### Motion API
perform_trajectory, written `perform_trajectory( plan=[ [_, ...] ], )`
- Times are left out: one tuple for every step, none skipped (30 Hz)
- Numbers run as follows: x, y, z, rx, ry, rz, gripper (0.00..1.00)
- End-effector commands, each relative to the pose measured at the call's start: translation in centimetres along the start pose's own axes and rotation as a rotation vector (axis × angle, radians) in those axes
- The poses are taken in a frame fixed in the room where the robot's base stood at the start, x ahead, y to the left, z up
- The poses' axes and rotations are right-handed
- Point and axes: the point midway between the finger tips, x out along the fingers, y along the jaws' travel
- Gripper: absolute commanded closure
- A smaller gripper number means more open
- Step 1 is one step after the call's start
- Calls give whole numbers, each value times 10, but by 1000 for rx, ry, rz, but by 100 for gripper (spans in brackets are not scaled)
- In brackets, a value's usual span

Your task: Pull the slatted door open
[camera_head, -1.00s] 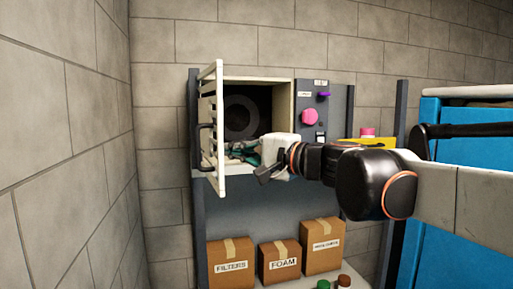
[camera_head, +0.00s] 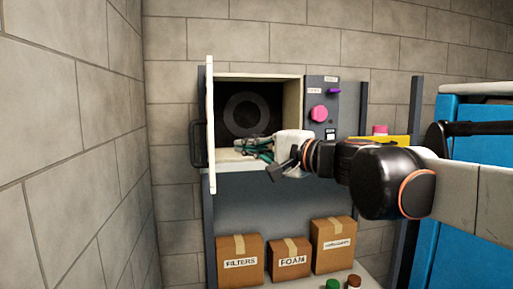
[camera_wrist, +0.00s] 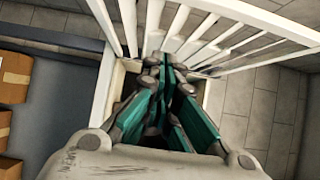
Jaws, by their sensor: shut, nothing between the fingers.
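The slatted door (camera_head: 211,125) is cream-white and stands swung out at the left side of the duct box, seen nearly edge-on in the head view. Its dark handle (camera_head: 197,144) is on its left, outer face. In the wrist view the door's slats (camera_wrist: 190,40) cross the top of the picture. The box opening (camera_head: 245,112) is uncovered and shows a dark round ring inside. My gripper (camera_head: 250,150) is at the lower front of the opening, to the right of the door's inner face. Its teal fingers (camera_wrist: 165,75) are shut and empty. Whether they touch the door cannot be told.
A grey panel with a pink knob (camera_head: 319,113) and a purple lever (camera_head: 335,91) stands right of the opening. Cardboard boxes (camera_head: 290,262) sit on the shelf below. A blue cabinet (camera_head: 465,200) is at the right, a block wall (camera_head: 60,130) at the left.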

Motion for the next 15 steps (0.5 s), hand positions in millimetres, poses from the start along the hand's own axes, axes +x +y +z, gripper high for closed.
perform_trajectory(
  plan=[
    [-10, 1, 5, 0, 0, 0, 100],
    [-15, 2, 7, 0, 1, 0, 100],
    [-21, 2, 10, 0, 1, 0, 100],
    [-26, 2, 11, 0, 2, 0, 100],
    [-31, 2, 13, 0, 2, 0, 100],
    [-37, 2, 16, 0, 1, 0, 100],
    [-42, 2, 18, 0, 1, 0, 100],
    [-47, 2, 20, 0, 1, 0, 100],
    [-53, 2, 22, 0, 2, 0, 100],
    [-58, 2, 24, 0, 2, 0, 100],
    [-62, 2, 26, 0, 2, 0, 100],
    [-68, 2, 28, 0, 1, 0, 100],
    [-71, 2, 30, 0, 1, 0, 100],
    [-75, 2, 31, 0, 1, 0, 100],
    [-79, 2, 33, 0, 2, 0, 100]
  ],
)
